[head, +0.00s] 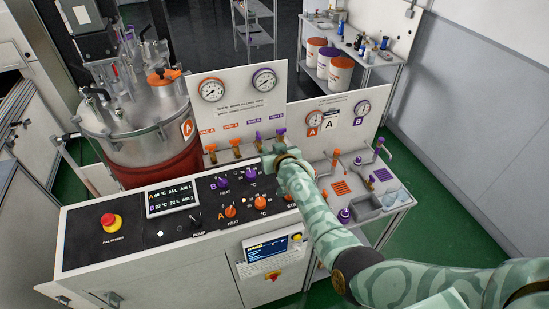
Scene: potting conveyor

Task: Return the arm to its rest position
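My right arm, pale green with a darker pattern, comes in from the lower right and reaches over the control console (180,245). My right gripper (272,158) is at the console's upright back panel, close to the row of orange and purple valve handles. It is small and dark here and is seen from behind, so I cannot tell whether its fingers are open or shut, or whether it touches a handle. The arm hides part of the console top behind it. My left gripper is not in view.
The console top carries a red emergency button (109,222), a display (172,197) and several orange and purple knobs. A steel tank (140,125) stands behind at left. A shelf with orange and purple tubs (341,72) stands at back right. Green floor (425,215) is clear at right.

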